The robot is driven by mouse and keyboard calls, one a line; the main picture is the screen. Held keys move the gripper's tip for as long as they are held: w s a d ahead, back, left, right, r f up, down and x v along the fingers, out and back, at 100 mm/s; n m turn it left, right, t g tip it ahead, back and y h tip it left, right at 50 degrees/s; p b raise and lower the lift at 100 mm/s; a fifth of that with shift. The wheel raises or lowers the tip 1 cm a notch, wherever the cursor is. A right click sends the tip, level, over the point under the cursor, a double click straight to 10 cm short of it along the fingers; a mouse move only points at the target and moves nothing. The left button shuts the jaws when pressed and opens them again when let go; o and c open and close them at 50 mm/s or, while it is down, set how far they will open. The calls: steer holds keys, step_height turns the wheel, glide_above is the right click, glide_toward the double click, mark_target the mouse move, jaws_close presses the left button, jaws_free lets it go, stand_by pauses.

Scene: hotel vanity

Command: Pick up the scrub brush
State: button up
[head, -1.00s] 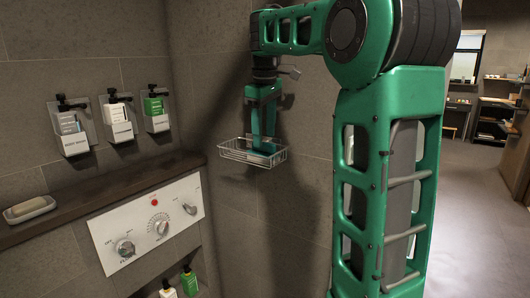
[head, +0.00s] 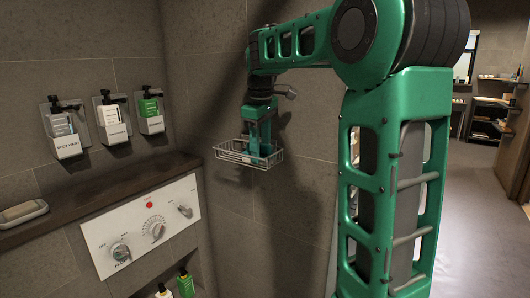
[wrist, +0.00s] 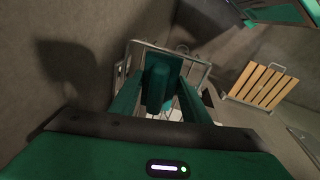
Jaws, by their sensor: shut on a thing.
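A wire basket (head: 230,157) is fixed to the tiled wall in the middle of the head view. My gripper (head: 256,150) points down into it. In the wrist view, my gripper's two green fingers (wrist: 158,100) stand on either side of a dark teal block, which I take for the scrub brush (wrist: 158,78). My gripper is shut on it. The brush is still within the basket's wire rim. In the head view I cannot clearly tell the brush from my similarly coloured fingers.
Three wall dispensers (head: 108,122) hang at the left above a ledge (head: 100,199) with a soap dish (head: 22,213). A white control panel (head: 140,226) is below. A slatted wooden seat (wrist: 262,87) shows in the wrist view. Open floor (head: 466,215) lies at the right.

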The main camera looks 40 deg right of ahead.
steer(key=shift+a+r, duration=0.1)
steer(key=shift+a+r, duration=0.15)
steer(key=shift+r, duration=0.4)
step_height(320, 180, up, 6)
steer(key=shift+f, duration=0.2)
steer(key=s+a, duration=0.3)
steer(key=a, duration=0.6)
steer(key=s+a, duration=0.3)
steer(key=a, duration=0.6)
steer(key=shift+s+a, duration=0.2)
steer(key=shift+s, duration=0.15)
steer(key=o, duration=0.3)
steer(key=shift+c, duration=0.4)
